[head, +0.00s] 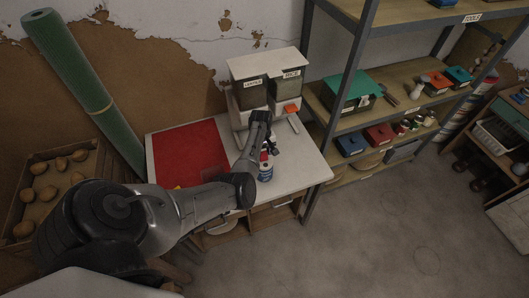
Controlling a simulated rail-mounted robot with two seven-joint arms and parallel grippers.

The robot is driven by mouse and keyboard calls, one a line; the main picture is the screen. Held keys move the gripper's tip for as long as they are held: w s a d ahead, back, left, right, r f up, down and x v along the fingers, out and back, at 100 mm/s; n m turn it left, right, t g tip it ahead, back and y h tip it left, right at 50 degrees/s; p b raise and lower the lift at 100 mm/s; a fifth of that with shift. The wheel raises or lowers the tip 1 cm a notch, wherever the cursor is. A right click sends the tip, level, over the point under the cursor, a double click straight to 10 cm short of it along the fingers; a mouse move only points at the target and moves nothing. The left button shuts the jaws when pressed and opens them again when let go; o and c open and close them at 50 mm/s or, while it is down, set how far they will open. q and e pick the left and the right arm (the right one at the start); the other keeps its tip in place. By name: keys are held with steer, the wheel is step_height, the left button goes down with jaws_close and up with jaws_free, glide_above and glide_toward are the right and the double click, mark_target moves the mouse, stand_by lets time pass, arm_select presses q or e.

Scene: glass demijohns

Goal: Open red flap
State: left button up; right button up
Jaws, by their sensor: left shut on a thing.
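The dispenser (268,66) is a pale box with two dark-fronted, labelled bays, standing at the back of the white table. A red-orange flap (292,108) sits low on the front of its right bay. A pale strip slants down below it. My left arm reaches across the table, and its wrist covers the lower front of the left bay. My left gripper (268,150) points down in front of the dispenser, apart from the red flap. It is shut on a small blue-and-white can (265,173) with some red near its top. My right gripper is out of view.
A red mat (188,152) covers the left part of the white table (310,166). A green roll (85,90) leans at the left, above a crate (27,171) of round brown things. Shelving (392,103) with boxes stands close on the right.

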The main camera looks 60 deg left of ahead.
arm_select(q)
steer(key=shift+a+f+h, duration=0.2)
steer(key=shift+a+h, duration=0.05)
steer(key=shift+h, duration=0.25)
stand_by(0.3)
steer(key=o, duration=0.8)
steer(key=shift+o, duration=0.2)
steer(key=shift+a+r, duration=0.1)
steer(key=shift+r, duration=0.3)
steer(key=v, duration=1.3)
steer(key=shift+w+a, duration=0.2)
steer(key=shift+a, duration=0.05)
